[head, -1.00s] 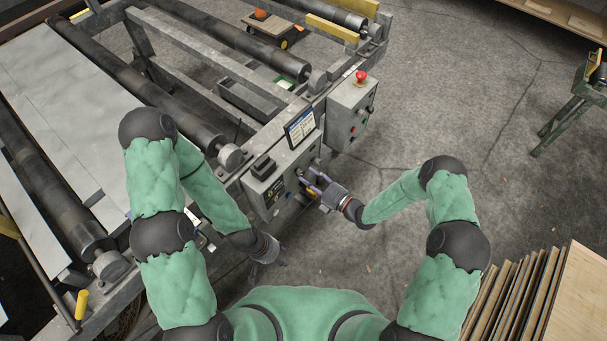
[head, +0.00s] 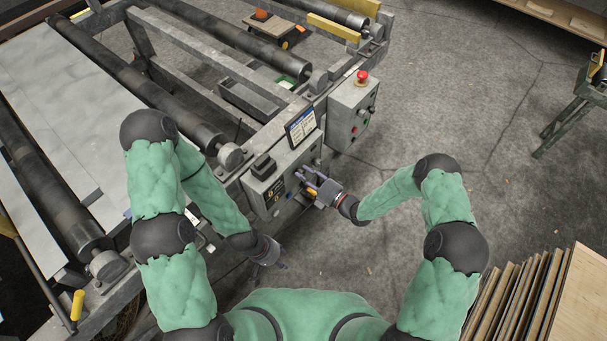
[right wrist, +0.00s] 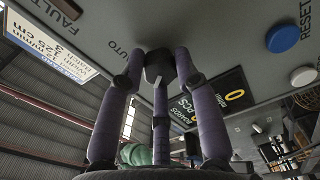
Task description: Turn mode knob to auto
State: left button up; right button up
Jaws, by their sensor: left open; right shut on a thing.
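The black mode knob (right wrist: 158,66) is on the grey control panel, with the word AUTO printed beside it to the left in the right wrist view. My right gripper (right wrist: 157,76) has its purple-grey fingers closed around the knob. The fingers hide part of it, so I cannot tell which way it points. In the head view my right gripper (head: 308,181) is at the front face of the control box (head: 261,201), and the knob is hidden. My left gripper (head: 278,266) is open and empty, low and to the left, apart from the panel.
In the right wrist view a blue RESET button (right wrist: 282,39), a white button (right wrist: 303,76) and a counter display (right wrist: 235,95) share the panel. A red mushroom button (head: 362,76) tops the neighbouring box. Wooden boards (head: 540,292) stand lower right.

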jog(key=shift+f+m+b, duration=0.15)
jog(key=shift+m+b, duration=0.3)
jog(key=shift+m, duration=1.25)
jog(key=shift+m+b, duration=0.5)
jog(key=shift+m, duration=1.2)
jog(key=m, duration=0.2)
jog(key=shift+m+b, duration=0.4)
jog(key=shift+s+m, duration=0.1)
jog(key=shift+m, duration=0.2)
